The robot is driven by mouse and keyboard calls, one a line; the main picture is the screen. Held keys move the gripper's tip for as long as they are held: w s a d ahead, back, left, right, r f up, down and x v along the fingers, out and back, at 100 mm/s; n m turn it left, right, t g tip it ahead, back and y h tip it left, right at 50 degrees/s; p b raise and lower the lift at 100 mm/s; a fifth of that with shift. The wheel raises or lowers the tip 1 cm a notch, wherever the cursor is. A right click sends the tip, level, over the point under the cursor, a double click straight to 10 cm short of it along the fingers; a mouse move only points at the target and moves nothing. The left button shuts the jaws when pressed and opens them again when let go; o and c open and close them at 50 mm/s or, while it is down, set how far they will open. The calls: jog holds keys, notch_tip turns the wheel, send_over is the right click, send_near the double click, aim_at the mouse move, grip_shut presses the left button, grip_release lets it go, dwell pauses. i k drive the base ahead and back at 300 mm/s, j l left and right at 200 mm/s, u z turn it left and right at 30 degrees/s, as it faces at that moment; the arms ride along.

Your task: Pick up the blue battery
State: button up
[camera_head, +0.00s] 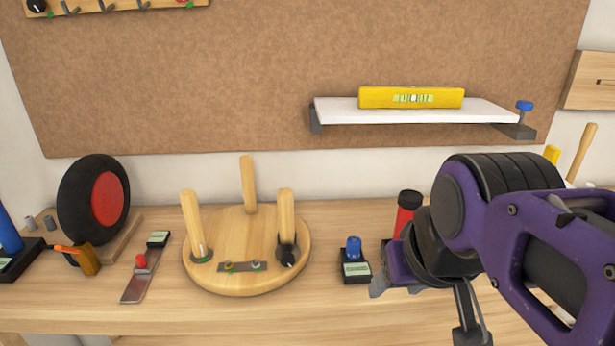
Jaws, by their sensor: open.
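A small blue cylinder (354,246), likely the blue battery, stands upright in a black holder with a pale label (356,271) on the workbench, right of the round wooden stand. A larger blue cylinder (8,232) stands in another black base at the far left edge, partly cut off; I cannot tell for sure which is the battery. My gripper (422,310) is at the lower right, just right of the small blue cylinder and apart from it. Its jaws are open, with nothing seen between them.
A red cylinder with a black top (407,212) stands behind my gripper, partly hidden. A round wooden stand with three upright pegs (215,275) fills the middle. A wheel (92,210) stands left. A white shelf (420,112) holds a yellow level (411,97).

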aim_at(354, 243)
jog(key=k, duration=0.5)
jog(key=k+z, duration=0.15)
jog(key=z, duration=0.85)
jog(key=j+z, duration=0.3)
jog(key=k+j+z, duration=0.15)
jog(key=z, duration=0.2)
jog(key=j+z, duration=0.2)
jog(key=k+j+u, duration=0.2)
